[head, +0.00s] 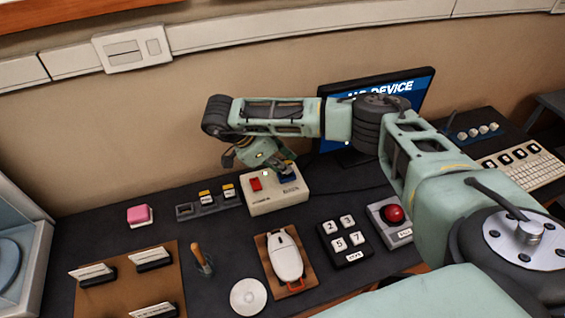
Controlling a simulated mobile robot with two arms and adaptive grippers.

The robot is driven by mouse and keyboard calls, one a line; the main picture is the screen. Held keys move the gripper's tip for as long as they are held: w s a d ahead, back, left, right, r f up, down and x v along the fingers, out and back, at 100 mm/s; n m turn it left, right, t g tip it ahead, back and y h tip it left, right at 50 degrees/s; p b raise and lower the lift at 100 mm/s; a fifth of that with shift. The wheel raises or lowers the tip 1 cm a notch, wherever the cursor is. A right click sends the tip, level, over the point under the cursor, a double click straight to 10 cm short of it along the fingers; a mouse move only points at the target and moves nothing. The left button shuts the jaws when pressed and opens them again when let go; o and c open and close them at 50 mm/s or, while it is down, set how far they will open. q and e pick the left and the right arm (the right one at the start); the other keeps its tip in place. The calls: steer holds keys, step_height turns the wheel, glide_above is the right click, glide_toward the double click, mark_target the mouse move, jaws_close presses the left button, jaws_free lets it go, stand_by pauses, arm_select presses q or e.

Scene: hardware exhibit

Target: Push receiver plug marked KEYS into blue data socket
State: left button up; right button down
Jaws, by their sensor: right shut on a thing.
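The white box (262,206) on the dark table carries a red part (255,184) on its left and the blue data socket (290,179) on its right. My right gripper (280,171) reaches in over the back of this box, with its fingertips at the blue socket. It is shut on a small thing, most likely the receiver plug. The fingers hide it, so I cannot read a KEYS mark or tell how far it sits in the socket. My left gripper is not in view.
Left of the box, a dark holder (207,206) has two yellow-topped pieces. A white mouse (286,258), a number keypad (345,240) and a red button (393,214) stand in front. A monitor (412,90) stands behind my right arm. A pink block (139,214) lies left.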

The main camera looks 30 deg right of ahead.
steer(key=shift+f, duration=0.3)
steer(key=c, duration=1.7)
jaws_free()
steer(key=shift+o, duration=0.4)
steer(key=o, duration=0.4)
steer(key=shift+r, duration=0.2)
steer(key=shift+r+p, duration=2.1)
steer(key=shift+r, duration=1.3)
